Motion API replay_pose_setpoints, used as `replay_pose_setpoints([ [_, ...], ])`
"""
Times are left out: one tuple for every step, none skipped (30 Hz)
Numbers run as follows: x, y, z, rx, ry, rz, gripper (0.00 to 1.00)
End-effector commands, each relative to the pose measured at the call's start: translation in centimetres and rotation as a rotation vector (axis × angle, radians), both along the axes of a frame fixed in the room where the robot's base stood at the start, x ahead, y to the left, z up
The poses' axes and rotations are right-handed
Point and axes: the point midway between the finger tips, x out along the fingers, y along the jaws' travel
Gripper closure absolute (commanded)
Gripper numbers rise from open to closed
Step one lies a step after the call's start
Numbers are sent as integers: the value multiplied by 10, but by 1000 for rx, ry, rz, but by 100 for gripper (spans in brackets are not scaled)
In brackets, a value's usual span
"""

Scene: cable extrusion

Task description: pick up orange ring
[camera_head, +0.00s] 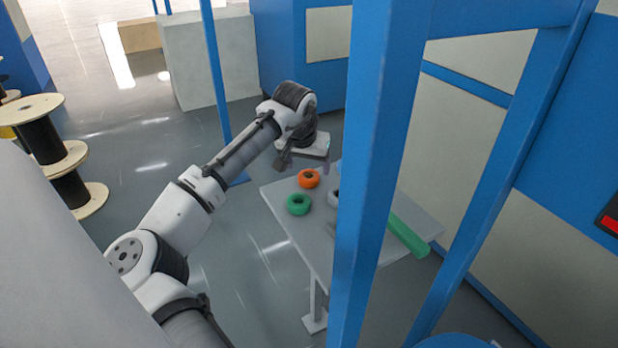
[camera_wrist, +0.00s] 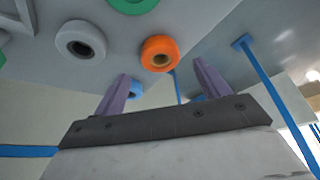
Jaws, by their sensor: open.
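The orange ring (camera_head: 308,184) lies on a small grey table (camera_head: 318,228), near its far left side in the head view. In the wrist view the orange ring (camera_wrist: 150,45) shows beyond the fingertips, roughly midway between them. My gripper (camera_head: 297,164) is near the table's far left edge, just above and left of the ring in the head view. In the wrist view my gripper (camera_wrist: 161,68) has its two purple fingers spread apart, with nothing between them. The ring appears apart from the fingers.
A green ring (camera_head: 298,211) lies in front of the orange one. A white ring (camera_head: 333,198) is partly hidden by a blue post (camera_head: 371,150). A blue ring (camera_wrist: 136,88) shows beside one finger. A green tube (camera_head: 408,236) lies at the table's right.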

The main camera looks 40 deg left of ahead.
Motion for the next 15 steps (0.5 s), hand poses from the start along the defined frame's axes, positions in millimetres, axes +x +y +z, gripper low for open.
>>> replay_pose_setpoints([
  [1,2,-6,0,3,2,25],
  [2,2,-10,1,3,1,25],
  [3,3,-16,1,3,1,25],
  [4,4,-19,1,3,1,25],
  [7,4,-24,0,2,0,25],
  [8,5,-29,0,2,0,25],
  [10,6,-31,0,1,1,25],
  [10,6,-34,0,1,1,25],
  [11,6,-36,0,1,1,25],
  [11,6,-37,0,1,1,25],
  [12,7,-38,0,0,1,25],
  [12,7,-38,0,0,1,25],
  [12,7,-38,0,0,1,25],
  [12,6,-38,0,0,1,25],
  [12,6,-38,0,0,1,25],
])
